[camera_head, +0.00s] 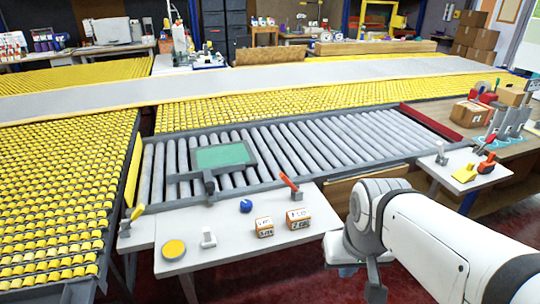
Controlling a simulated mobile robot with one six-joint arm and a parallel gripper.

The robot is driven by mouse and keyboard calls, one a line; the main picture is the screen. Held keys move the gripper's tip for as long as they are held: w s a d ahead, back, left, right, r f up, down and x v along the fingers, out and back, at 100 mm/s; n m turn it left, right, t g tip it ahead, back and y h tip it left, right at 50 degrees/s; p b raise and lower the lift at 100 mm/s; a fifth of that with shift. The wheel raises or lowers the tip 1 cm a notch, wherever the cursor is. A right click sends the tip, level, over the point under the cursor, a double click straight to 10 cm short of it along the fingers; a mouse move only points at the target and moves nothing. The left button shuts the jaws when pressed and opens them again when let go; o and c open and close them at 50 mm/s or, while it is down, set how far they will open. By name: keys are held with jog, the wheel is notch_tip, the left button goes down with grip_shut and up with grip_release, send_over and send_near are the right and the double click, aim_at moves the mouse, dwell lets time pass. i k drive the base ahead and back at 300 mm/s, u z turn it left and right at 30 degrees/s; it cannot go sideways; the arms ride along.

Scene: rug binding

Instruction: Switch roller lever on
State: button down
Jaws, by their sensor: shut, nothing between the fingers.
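Several levers stand along the near side of the grey roller conveyor (300,142). A red-handled lever (291,184) leans up and left at the conveyor's near edge. A yellow-handled lever (136,213) stands at the left corner. An orange-handled lever (486,164) and a small white-handled one (441,156) are on the right side table. No label shows which is the roller lever. My gripper (375,290) points down at the lower right, in front of the tables, apart from all levers. It is shut and empty, partly hidden by my wrist.
The right side table (468,180) lies beyond my arm. Yellow roller beds carry a long grey rug strip (260,80).

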aim_at(282, 176)
jog(key=z, duration=0.05)
jog(key=i, duration=1)
jog(key=u, duration=0.05)
